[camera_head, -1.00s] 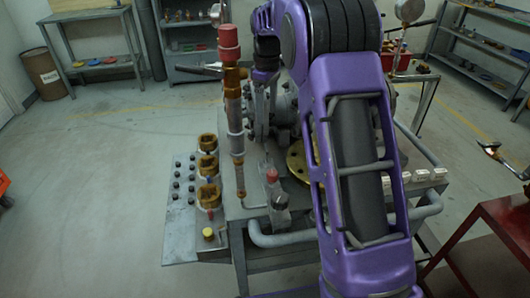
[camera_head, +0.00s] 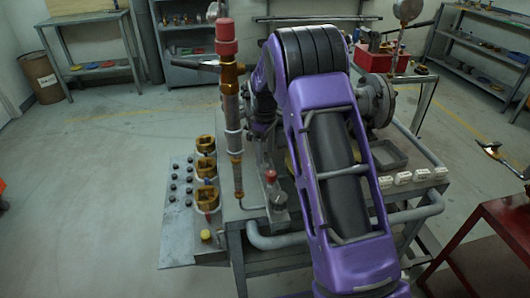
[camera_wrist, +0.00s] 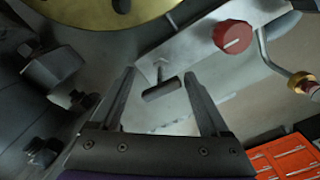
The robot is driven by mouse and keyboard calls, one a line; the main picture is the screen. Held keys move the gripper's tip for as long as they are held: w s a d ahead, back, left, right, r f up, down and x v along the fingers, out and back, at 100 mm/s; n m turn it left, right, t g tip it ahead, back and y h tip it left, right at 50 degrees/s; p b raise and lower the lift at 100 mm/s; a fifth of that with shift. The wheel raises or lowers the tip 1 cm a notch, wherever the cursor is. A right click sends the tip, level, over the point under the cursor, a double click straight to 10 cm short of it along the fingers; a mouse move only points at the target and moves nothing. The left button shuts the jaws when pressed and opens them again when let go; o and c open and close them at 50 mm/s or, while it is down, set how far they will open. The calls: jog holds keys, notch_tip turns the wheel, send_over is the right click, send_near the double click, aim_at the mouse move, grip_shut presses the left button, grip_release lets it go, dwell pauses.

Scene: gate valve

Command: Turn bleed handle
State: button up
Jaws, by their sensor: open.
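In the wrist view a small dark T-shaped handle (camera_wrist: 161,88) stands out from a light grey metal block (camera_wrist: 185,42). I take it to be the bleed handle. A red round knob (camera_wrist: 233,36) with a white mark sits on the same block, to the right. My gripper (camera_wrist: 159,74) is open, one finger to each side of the T-handle in the picture, with no clear contact. In the head view the red knob (camera_head: 270,175) shows on the grey block (camera_head: 277,196) on the bench; my arm hides most of the gripper and the T-handle does not show clearly.
A tall gauge-like column with a red cap (camera_head: 227,48) stands just left of the block. A brass disc (camera_wrist: 105,8) and bolts (camera_wrist: 80,99) lie close by in the wrist view. A valve flange (camera_head: 377,101) is right of my arm. Orange trays (camera_wrist: 288,158) show lower right.

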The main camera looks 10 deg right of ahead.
grip_shut()
dwell(0.4)
jog(key=m+p, duration=0.1)
jog(key=m, duration=0.2)
jog(key=shift+r+m, duration=0.1)
jog(key=shift+m, duration=0.3)
jog(key=m+p, duration=0.1)
jog(key=m, duration=0.3)
jog(key=shift+m, duration=0.3)
jog(key=m+p, duration=0.1)
jog(key=m, duration=0.3)
jog(key=shift+d, duration=0.1)
jog(key=m, duration=0.4)
jog(key=shift+p, duration=0.4)
jog(key=shift+m, duration=0.5)
